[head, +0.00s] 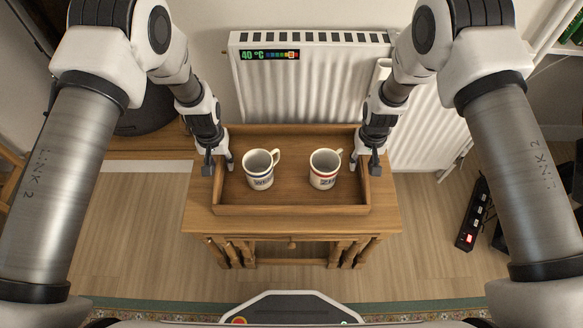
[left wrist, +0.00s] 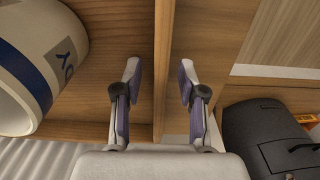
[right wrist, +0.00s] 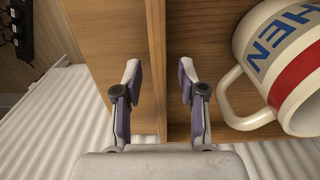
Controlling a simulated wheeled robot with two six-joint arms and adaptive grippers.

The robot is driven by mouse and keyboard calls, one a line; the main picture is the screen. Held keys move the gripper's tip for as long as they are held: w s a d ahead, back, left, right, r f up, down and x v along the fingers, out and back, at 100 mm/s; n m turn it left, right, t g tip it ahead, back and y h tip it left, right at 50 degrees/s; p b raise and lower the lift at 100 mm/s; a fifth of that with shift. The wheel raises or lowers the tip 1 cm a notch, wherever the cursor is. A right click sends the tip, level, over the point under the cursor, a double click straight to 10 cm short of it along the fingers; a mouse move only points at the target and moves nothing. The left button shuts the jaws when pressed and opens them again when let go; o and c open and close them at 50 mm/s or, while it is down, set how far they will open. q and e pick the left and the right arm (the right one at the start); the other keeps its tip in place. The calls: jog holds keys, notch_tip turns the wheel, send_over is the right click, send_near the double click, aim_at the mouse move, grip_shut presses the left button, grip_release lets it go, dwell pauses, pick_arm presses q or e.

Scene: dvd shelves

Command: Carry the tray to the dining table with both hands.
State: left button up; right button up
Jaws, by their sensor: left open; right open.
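The wooden tray (head: 292,210) rests on a small wooden table. Two white mugs stand upright in it: a left mug (head: 261,170) with a blue band and a right mug (head: 324,169) with a red band. My left gripper (head: 218,164) is open at the tray's left wall; the left wrist view shows its fingers on either side of the wall (left wrist: 164,70), with gaps. My right gripper (head: 369,162) is open at the right wall; the right wrist view shows its fingers on either side of that wall (right wrist: 156,60), apart from it.
The small wooden table (head: 385,215) stands before a white radiator (head: 310,85). A power strip (head: 473,213) lies on the floor to the right. A dark rounded object (head: 150,112) is behind on the left. Floor is clear at the table's left.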

pick_arm(q)
jog(key=shift+f, duration=0.5)
pick_arm(e)
jog(key=shift+f, duration=0.5)
pick_arm(q)
grip_shut()
pick_arm(e)
grip_shut()
pick_arm(q)
jog(key=shift+r, duration=0.1)
pick_arm(e)
jog(key=shift+r, duration=0.15)
